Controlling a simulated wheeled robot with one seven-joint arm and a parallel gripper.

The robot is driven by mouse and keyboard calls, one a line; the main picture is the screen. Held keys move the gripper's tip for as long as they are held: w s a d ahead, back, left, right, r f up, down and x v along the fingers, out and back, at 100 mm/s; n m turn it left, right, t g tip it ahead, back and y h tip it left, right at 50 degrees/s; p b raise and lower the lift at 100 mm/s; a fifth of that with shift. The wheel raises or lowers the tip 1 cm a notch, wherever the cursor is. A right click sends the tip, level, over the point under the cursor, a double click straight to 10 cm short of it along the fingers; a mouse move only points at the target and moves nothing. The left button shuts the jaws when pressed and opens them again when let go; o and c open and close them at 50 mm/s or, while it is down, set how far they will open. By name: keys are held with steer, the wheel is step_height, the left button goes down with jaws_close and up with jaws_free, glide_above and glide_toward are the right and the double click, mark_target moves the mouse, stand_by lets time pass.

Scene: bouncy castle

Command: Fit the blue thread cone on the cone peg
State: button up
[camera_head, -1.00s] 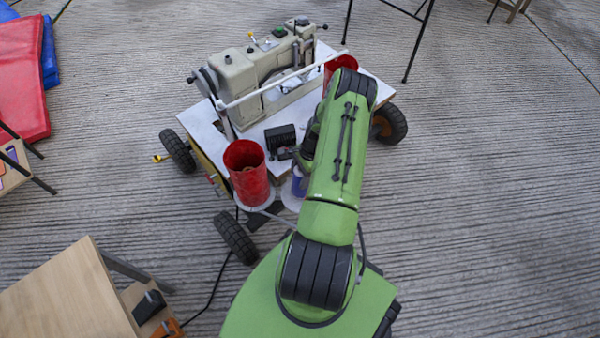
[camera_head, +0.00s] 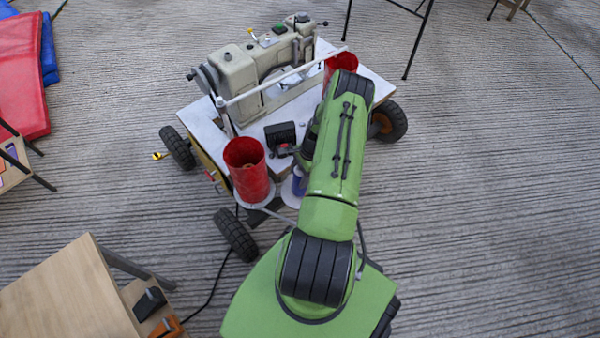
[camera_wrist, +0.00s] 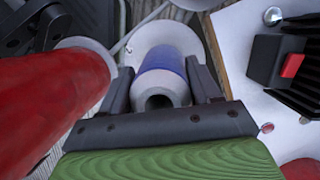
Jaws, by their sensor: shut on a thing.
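The blue thread cone (camera_wrist: 162,68) is between the two dark fingers of my gripper (camera_wrist: 160,76), which is shut on it. Its pale end with a round hole faces the wrist camera. Beyond it is a round white disc (camera_wrist: 178,32). I cannot tell whether the cone touches the disc. In the head view a little of the blue cone (camera_head: 299,184) shows beside my arm, over the white disc (camera_head: 288,196) at the cart's near edge. The cone peg is not visible; the cone or my arm hides where it could be.
A tall red cone (camera_head: 249,172) stands close left of my gripper; it fills the left of the wrist view (camera_wrist: 45,105). A black box with a red switch (camera_wrist: 290,65) is at right. The sewing machine (camera_head: 240,75), its white rail and another red cone (camera_head: 342,62) stand farther back.

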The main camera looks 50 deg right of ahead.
steer(key=shift+f, duration=0.45)
steer(key=o, duration=1.7)
steer(key=p+v, duration=0.5)
steer(key=v, duration=1)
steer(key=shift+d+r, duration=0.1)
steer(key=shift+r, duration=0.25)
